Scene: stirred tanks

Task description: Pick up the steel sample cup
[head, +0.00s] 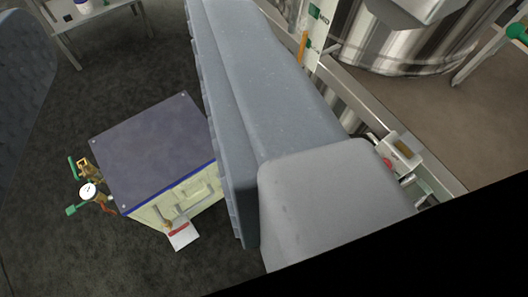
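I cannot make out the steel sample cup in this view. My gripper's fingers do not show either, so I cannot see where it is relative to the cup. Large grey parts, apparently of my own body, fill the middle of the picture and hide what lies behind them. Black covers the lower right corner.
A cabinet (150,140) with a dark top stands at the left, with a gauge (88,190) and green-handled valves beside it. A small table (105,12) is at the upper left. A shiny steel tank (400,50) stands at the upper right. Dark floor (100,75) lies clear between cabinet and table.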

